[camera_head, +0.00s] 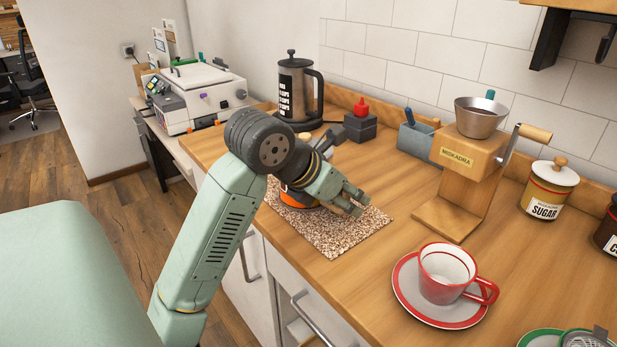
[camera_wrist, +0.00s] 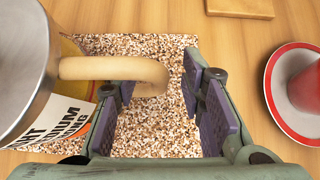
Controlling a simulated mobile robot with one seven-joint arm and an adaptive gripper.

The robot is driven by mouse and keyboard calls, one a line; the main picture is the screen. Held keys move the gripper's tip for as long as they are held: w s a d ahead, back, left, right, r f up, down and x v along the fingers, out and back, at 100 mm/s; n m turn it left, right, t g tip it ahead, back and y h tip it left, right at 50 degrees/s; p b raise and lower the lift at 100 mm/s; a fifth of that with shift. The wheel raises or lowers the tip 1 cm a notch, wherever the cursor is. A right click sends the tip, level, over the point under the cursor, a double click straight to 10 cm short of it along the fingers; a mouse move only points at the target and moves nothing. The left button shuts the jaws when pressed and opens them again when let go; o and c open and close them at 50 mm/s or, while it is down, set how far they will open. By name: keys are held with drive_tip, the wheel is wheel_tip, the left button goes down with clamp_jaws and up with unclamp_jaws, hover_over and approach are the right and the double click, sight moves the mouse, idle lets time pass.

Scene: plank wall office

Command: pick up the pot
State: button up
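The pot (camera_wrist: 22,70) is at the left of the wrist view, with a metal rim, a printed label and a curved wooden handle (camera_wrist: 110,68). The pot is on a speckled mat (camera_head: 335,238). My gripper (camera_head: 350,205) is low over the mat beside the pot. In the wrist view my gripper (camera_wrist: 166,105) is open, and the handle's curved end appears between the fingers' lines. I cannot tell whether a finger touches it.
A red and white cup (camera_head: 447,273) on a saucer (camera_head: 405,287) stands to the right. A wooden grinder stand (camera_head: 464,183) is behind it. A French press (camera_head: 297,88), a dark block (camera_head: 360,128) and a grey holder (camera_head: 416,139) line the back.

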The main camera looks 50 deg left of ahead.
drive_tip(key=shift+w+f, duration=0.15)
drive_tip(key=shift+f, duration=0.05)
drive_tip(key=shift+c, duration=0.3)
clamp_jaws()
drive_tip(key=shift+r, duration=0.15)
idle(0.5)
